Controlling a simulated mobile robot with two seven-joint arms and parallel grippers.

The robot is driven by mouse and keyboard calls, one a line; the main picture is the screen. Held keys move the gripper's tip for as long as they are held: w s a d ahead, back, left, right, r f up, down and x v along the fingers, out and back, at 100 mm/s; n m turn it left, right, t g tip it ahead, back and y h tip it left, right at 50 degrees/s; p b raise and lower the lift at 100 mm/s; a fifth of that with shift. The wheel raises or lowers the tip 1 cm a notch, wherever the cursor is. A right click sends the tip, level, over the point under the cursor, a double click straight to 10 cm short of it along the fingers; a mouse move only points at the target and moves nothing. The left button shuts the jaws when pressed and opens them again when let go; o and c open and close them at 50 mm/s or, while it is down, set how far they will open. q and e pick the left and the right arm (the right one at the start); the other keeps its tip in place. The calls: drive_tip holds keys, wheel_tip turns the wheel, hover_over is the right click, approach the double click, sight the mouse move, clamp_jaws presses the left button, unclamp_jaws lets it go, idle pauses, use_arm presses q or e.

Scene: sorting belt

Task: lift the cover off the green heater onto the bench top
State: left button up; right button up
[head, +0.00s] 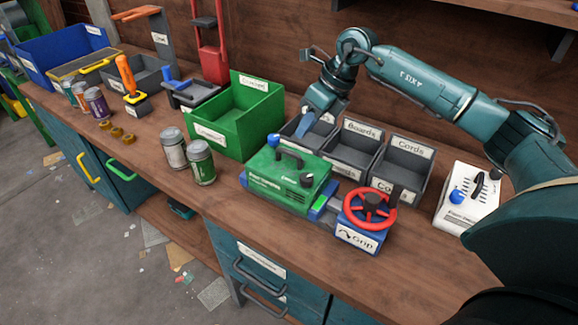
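The green heater (262,189) stands on the bench top near the front edge. Its green cover (302,183) has a black handle on top and a pale label, and appears seated on the body. A blue knob (273,140) shows at its back left corner. My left gripper is not in view.
Right of the heater is a blue box with a red wheel (370,207); farther right is a white device (467,204). Grey bins (352,150) and a green bin (236,121) stand behind. Two cans (201,162) are at left.

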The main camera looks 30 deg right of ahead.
sight(290, 151)
drive_tip(key=p+x, duration=0.1)
drive_tip(key=x, duration=0.8)
drive_tip(key=shift+s+f+p, duration=0.1)
drive_tip(key=shift+f+p, duration=0.1)
drive_tip(key=shift+p, duration=0.1)
clamp_jaws()
